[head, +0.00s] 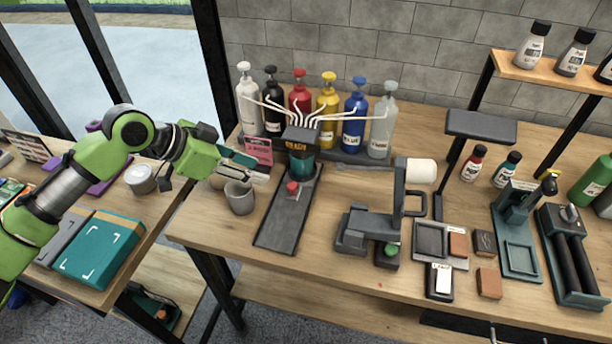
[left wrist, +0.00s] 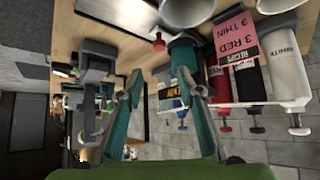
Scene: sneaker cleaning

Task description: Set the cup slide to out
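The cup slide (head: 281,225) is a dark sloping track below the paint dispenser, with a red knob (head: 292,187) near its upper part. My left gripper (head: 250,166) is left of the dispenser, above and behind a grey cup (head: 239,199). Its fingers (left wrist: 160,78) are apart with nothing between them. My right gripper is not in view.
Several colored bottles (head: 327,103) stand behind the dispenser. A pink recipe card (head: 259,150) is close to my left gripper. The track's front end is clear.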

